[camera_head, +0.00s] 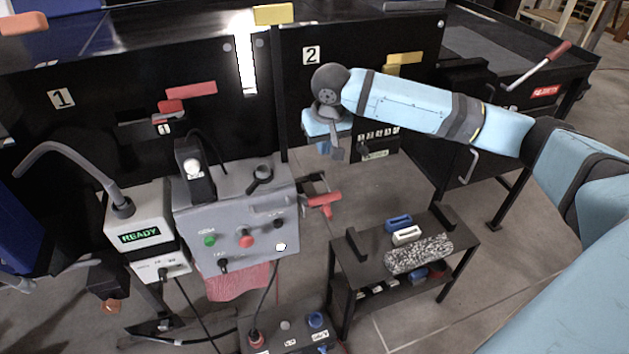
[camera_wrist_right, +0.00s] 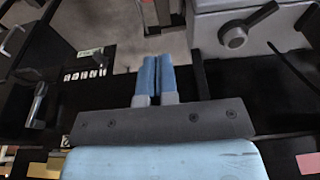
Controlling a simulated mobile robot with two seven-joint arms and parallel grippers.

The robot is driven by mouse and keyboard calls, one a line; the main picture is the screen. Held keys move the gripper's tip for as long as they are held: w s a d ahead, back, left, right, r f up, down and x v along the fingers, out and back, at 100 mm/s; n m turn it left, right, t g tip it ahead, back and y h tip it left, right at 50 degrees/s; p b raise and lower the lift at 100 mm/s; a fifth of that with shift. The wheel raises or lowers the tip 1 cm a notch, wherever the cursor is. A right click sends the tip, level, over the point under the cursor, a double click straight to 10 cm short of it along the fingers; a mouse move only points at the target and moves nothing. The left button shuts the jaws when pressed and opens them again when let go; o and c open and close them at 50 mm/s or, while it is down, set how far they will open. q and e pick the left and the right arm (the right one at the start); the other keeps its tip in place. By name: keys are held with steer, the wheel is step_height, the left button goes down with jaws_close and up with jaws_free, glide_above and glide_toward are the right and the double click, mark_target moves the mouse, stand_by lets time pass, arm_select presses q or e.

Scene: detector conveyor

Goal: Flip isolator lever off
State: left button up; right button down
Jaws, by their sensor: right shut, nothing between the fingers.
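A black lever (camera_head: 262,178) with a round hub sits on top of the grey control box (camera_head: 235,215) in the head view. It also shows at the top right of the right wrist view (camera_wrist_right: 236,36). I cannot read a label that marks it as the isolator. My right gripper (camera_head: 324,147) is to the right of this lever and apart from it, in front of the black panel marked 2. In the right wrist view its blue fingers (camera_wrist_right: 155,76) are together, with nothing between them. My left gripper is not in view.
A grey READY unit (camera_head: 140,235) with a bent tube stands left of the box. A red-handled bar (camera_head: 550,60) is at the upper right. A low black table (camera_head: 350,270) with small blocks stands in front.

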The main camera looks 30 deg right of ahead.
steer(key=shift+s+r, duration=0.1)
stand_by(0.3)
glide_above(316, 198)
steer(key=w+d, duration=0.3)
step_height(316, 198, down, 9)
steer(key=shift+s+a+f+p, duration=0.1)
steer(key=shift+s+f+p, duration=0.45)
steer(key=shift+f, duration=0.5)
steer(key=shift+s+a+f+p, duration=0.1)
steer(key=shift+s+f+p, duration=0.2)
steer(key=shift+s+f, duration=0.6)
steer(key=shift+w+f, duration=0.15)
steer(key=shift+w, duration=0.05)
